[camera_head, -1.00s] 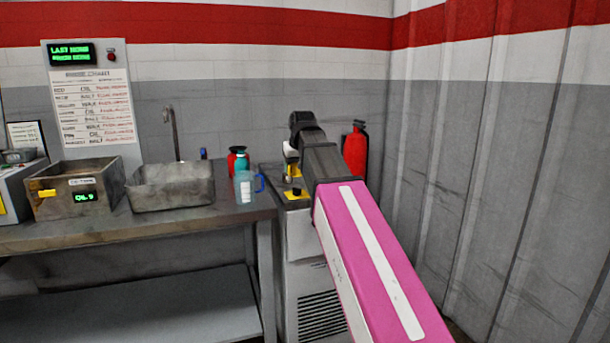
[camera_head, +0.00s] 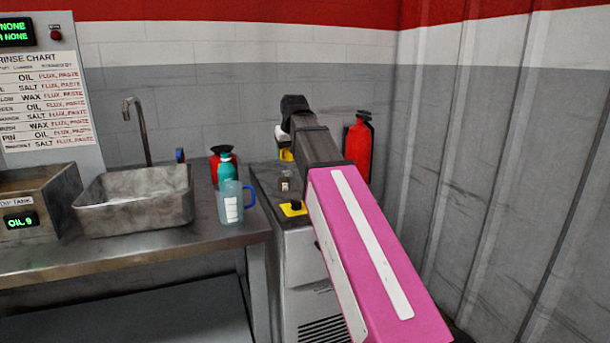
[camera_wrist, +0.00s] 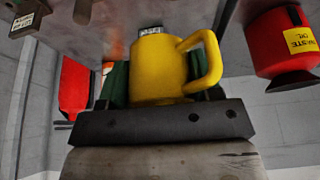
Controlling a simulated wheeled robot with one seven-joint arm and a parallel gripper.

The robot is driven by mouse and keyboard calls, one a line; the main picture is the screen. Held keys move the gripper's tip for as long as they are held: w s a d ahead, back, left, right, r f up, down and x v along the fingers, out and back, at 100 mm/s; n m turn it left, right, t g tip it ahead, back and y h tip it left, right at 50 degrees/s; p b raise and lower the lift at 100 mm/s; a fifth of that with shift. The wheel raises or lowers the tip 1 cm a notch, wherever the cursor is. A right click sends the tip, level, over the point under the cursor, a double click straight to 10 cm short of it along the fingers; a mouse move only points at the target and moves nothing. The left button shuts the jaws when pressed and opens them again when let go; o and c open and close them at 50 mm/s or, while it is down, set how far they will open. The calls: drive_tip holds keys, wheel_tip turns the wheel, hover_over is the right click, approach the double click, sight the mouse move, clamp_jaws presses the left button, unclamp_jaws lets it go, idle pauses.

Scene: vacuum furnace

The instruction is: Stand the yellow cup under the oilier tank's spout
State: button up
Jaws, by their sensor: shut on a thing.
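The yellow cup (camera_wrist: 160,68) with its handle on the right fills the middle of the wrist view, between the green fingers of my gripper (camera_wrist: 165,88), which is shut on it. In the head view only a small yellow patch of the cup (camera_head: 286,155) shows past my arm, above the grey machine right of the bench. One tank (camera_head: 45,205) with a green "OIL 9" display stands at the far left, cut off by the picture edge. Its spout is out of view now, and no second tank can be seen.
A metal sink (camera_head: 135,205) with a tap stands right of the tank. A clear jug (camera_head: 230,205), a teal bottle (camera_head: 227,172) and a red container stand near the bench's right end. A red extinguisher-like vessel (camera_head: 358,145) is by the wall. A rinse chart (camera_head: 42,100) hangs behind.

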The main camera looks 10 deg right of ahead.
drive_tip(key=w+d+f, duration=0.4)
drive_tip(key=w+d, duration=0.1)
drive_tip(key=w+d+f, duration=0.2)
drive_tip(key=shift+w+d+f, duration=0.15)
drive_tip(key=shift+w+d, duration=0.05)
drive_tip(key=shift+d, duration=0.2)
drive_tip(key=shift+f, duration=2.05)
drive_tip(key=shift+f, duration=0.1)
drive_tip(key=o, duration=1)
